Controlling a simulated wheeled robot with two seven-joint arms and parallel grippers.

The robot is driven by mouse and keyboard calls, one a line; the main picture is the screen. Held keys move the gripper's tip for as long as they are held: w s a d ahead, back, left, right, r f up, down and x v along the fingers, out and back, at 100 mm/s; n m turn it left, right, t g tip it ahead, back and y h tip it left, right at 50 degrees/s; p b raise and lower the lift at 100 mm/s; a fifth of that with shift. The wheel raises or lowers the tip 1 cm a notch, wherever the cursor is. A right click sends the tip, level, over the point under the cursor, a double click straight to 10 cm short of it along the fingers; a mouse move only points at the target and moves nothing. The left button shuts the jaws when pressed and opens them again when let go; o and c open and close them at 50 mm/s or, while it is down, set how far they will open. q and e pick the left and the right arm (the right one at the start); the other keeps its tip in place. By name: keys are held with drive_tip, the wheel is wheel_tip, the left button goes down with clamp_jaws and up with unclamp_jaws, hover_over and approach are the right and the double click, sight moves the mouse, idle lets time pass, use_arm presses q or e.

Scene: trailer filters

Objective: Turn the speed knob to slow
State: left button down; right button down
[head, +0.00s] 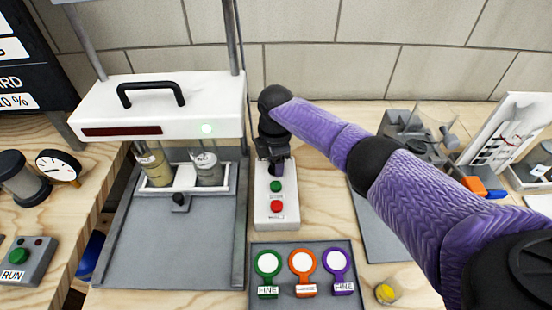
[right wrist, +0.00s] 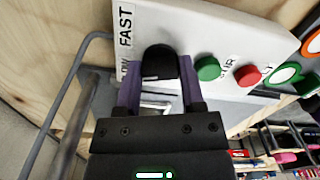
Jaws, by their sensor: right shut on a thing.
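The speed knob (right wrist: 160,62) is black and sits on a white control box (head: 262,215). In the right wrist view a FAST label (right wrist: 125,26) is beside it, and a second label (right wrist: 124,70), partly hidden, shows below FAST. My right gripper (head: 276,162) is over the far end of the box. In the right wrist view its purple fingers (right wrist: 161,82) are on both sides of the knob, shut on it. A pale mark shows on the knob's near side; I cannot tell which label it points to. The gripper hides the knob in the head view. My left gripper is out of view.
The box has a green button (head: 276,186) and a red button (head: 277,206). A white machine with a black handle (head: 151,92) stands close on the left. A grey tray (head: 262,247) with green, orange and purple ring tags lies in front. A yellow item (head: 386,292) lies right of it.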

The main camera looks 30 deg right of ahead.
drive_tip(key=shift+n, duration=2.1)
drive_tip(key=shift+c, duration=1)
unclamp_jaws()
drive_tip(key=shift+r, duration=0.1)
wheel_tip(320, 180, up, 9)
drive_tip(key=p, duration=0.4)
drive_tip(key=shift+r, duration=0.4)
